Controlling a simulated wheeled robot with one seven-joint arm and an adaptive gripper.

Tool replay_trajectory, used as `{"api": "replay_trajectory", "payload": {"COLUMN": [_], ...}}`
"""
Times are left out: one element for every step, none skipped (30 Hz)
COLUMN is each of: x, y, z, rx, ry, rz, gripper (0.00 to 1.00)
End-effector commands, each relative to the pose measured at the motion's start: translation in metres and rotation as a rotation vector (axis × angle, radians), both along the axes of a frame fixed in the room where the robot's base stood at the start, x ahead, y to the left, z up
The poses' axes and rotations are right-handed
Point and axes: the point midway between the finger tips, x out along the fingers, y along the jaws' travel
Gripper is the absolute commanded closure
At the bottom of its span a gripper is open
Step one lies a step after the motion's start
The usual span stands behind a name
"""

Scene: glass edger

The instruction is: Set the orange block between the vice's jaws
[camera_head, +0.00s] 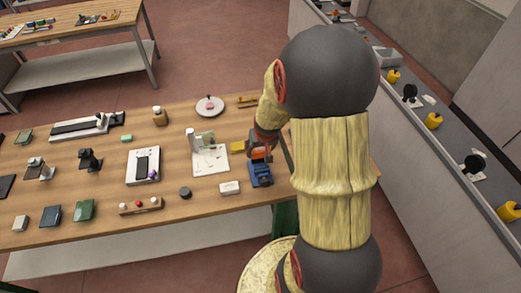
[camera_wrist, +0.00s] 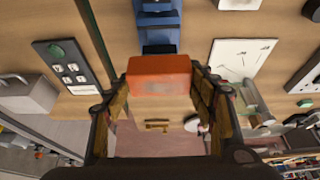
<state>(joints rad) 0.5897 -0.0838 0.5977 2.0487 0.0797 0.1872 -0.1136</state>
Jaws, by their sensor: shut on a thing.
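The orange block (camera_wrist: 160,76) is held between the two fingers of my gripper (camera_wrist: 161,88) in the wrist view. In the head view the block (camera_head: 261,153) shows as a small orange patch under my gripper, at the far end of the blue vice (camera_head: 261,175). The vice (camera_wrist: 158,20) appears beyond the block at the top of the wrist view. The block covers part of the vice there, so I cannot tell whether it is between the jaws or above them. My gripper's fingertips are small and partly hidden in the head view.
A white board (camera_head: 210,160) and a yellow block (camera_head: 237,147) lie left of the vice on the wooden table (camera_head: 110,208). A white box (camera_head: 229,188) is near its front left. A dark panel with buttons (camera_wrist: 72,68) shows in the wrist view.

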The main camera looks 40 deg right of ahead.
Motion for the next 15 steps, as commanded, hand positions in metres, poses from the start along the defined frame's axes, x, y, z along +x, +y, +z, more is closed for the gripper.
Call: {"api": "replay_trajectory", "payload": {"x": [0.0, 0.0, 0.0, 0.0, 0.0, 0.0, 0.0, 0.0, 0.0, 0.0, 0.0, 0.0, 0.0, 0.0, 0.0], "y": [0.0, 0.0, 0.0, 0.0, 0.0, 0.0, 0.0, 0.0, 0.0, 0.0, 0.0, 0.0, 0.0, 0.0, 0.0], "z": [0.0, 0.0, 0.0, 0.0, 0.0, 0.0, 0.0, -0.001, -0.002, -0.003, -0.005, -0.007, -0.009, -0.011, -0.014], "rx": [0.0, 0.0, 0.0, 0.0, 0.0, 0.0, 0.0, 0.0, 0.0, 0.001, 0.001, 0.0, 0.0, 0.0, 0.0], "ry": [0.0, 0.0, 0.0, 0.0, 0.0, 0.0, 0.0, 0.0, 0.0, 0.001, 0.001, 0.0, 0.0, 0.0, 0.0], "rz": [0.0, 0.0, 0.0, 0.0, 0.0, 0.0, 0.0, 0.0, 0.001, 0.0, 0.0, 0.0, 0.0, 0.0, 0.0], "gripper": [0.7, 0.7, 0.7, 0.7, 0.7, 0.7, 0.7, 0.7, 0.7, 0.7, 0.7, 0.7, 0.7, 0.7, 0.7]}}
